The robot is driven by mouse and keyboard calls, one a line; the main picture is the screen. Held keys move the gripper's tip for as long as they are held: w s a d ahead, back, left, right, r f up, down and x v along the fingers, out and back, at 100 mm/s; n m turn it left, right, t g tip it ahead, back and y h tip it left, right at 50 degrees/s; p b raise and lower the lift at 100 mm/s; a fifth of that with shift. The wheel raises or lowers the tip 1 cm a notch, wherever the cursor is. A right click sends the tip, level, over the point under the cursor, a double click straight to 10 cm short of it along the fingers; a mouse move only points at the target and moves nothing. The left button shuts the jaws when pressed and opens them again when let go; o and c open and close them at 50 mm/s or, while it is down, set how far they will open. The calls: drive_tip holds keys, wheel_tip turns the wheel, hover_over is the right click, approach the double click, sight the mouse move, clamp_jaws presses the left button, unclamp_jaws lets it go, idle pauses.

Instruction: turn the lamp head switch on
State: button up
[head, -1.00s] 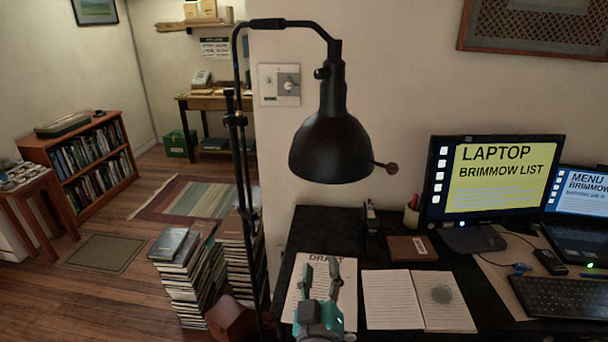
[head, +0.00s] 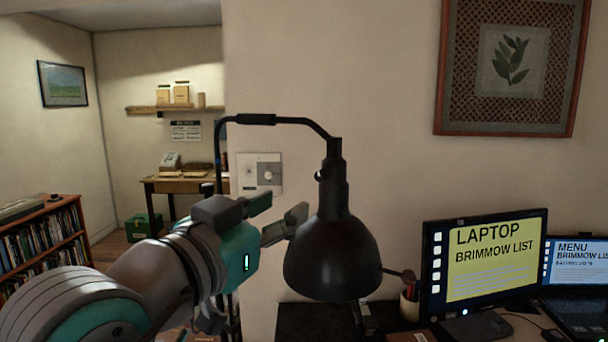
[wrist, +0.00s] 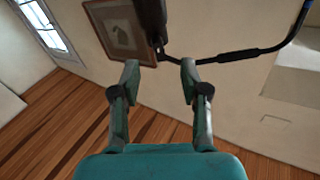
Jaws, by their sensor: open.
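The black lamp head (head: 333,258) hangs from a curved black arm (head: 290,121), its shade facing down. A small round knob (head: 320,174) sits on its neck, and a short lever with a round end (head: 405,274) sticks out at the right of the shade; I cannot tell which is the switch, or whether it is on. My gripper (head: 284,208) is open and empty, left of the lamp neck and just above the shade's left side. In the wrist view, the open fingers (wrist: 160,70) show, with part of the dark lamp (wrist: 152,18) beyond them.
A wall plate with a dial (head: 260,173) is behind the lamp arm. A monitor (head: 484,262) and a laptop (head: 578,285) stand on the desk at right. A bookcase (head: 45,235) is at far left.

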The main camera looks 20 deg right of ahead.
sight(320, 176)
drive_tip(key=shift+m+g, duration=0.4)
drive_tip(key=shift+m, duration=0.2)
drive_tip(key=x, duration=0.3)
drive_tip(key=r+x, duration=0.1)
drive_tip(key=x, duration=0.2)
drive_tip(key=r+x, duration=0.1)
drive_tip(key=x, duration=0.3)
drive_tip(key=shift+s+d+r, duration=0.1)
drive_tip(key=shift+s+d, duration=0.05)
clamp_jaws()
